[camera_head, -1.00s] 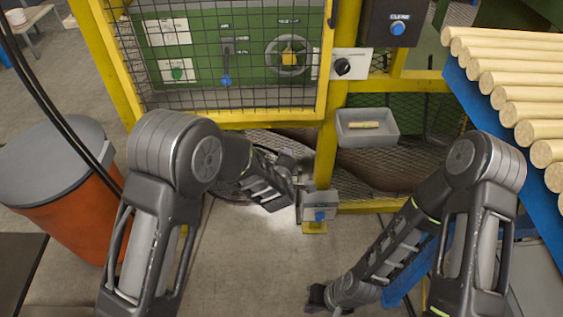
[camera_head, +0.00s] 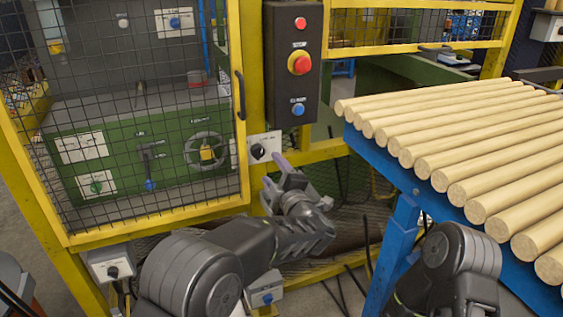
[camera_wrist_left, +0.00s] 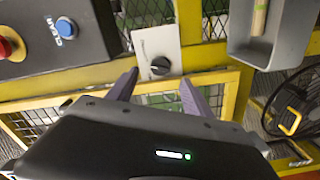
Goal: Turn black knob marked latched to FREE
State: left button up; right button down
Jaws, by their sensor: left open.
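The black knob (camera_head: 257,151) sits on a pale plate (camera_head: 273,141) on the yellow post, right of the mesh door. It also shows in the left wrist view (camera_wrist_left: 160,66), just beyond and between the two fingertips. Its pointer direction and the plate's lettering are too small to read. My left gripper (camera_head: 274,172) is open and empty, a little right of and below the knob. In the left wrist view its purple fingers (camera_wrist_left: 160,84) stand apart, and I see no contact with the knob. My right gripper is out of view; only part of that arm shows.
A black control box (camera_head: 292,80) with red and blue buttons hangs just above the plate. The mesh door (camera_head: 150,215) is on the left. Wooden rods (camera_head: 470,150) lie on a blue rack at right. A grey tray (camera_wrist_left: 268,50) shows beside the plate in the wrist view.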

aim_at(262, 155)
pick_arm(q)
jog(key=shift+w+a, duration=0.1)
dwell(0.3)
jog(key=shift+p+x, duration=0.4)
jog(key=shift+x, duration=3.55)
jog(key=shift+f, duration=0.1)
jog(key=shift+c, duration=0.3)
grip_shut()
